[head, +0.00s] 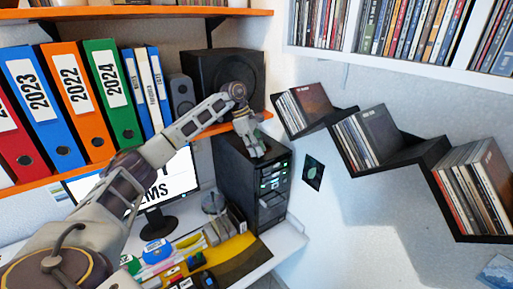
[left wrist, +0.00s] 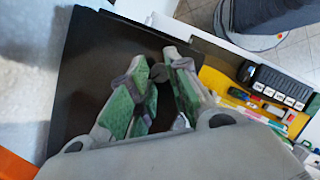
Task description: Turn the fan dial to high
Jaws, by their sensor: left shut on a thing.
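The black computer tower (head: 236,180) stands on the desk below the orange shelf. My left gripper (head: 256,150) reaches down to the top of the tower near its front edge. In the left wrist view its green-padded fingers (left wrist: 157,66) are over the dark tower top (left wrist: 95,65). A small dark round knob, which looks like the fan dial (left wrist: 160,75), is between the fingertips, and they are shut on it. The dial is hidden by the gripper in the head view, and its setting cannot be read. My right gripper is not in view.
An orange shelf (head: 180,133) with binders and black speakers (head: 225,72) is just behind and above my arm. A monitor (head: 170,185) and desk items stand left of the tower. Zigzag wall shelves (head: 350,150) with discs hang to the right.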

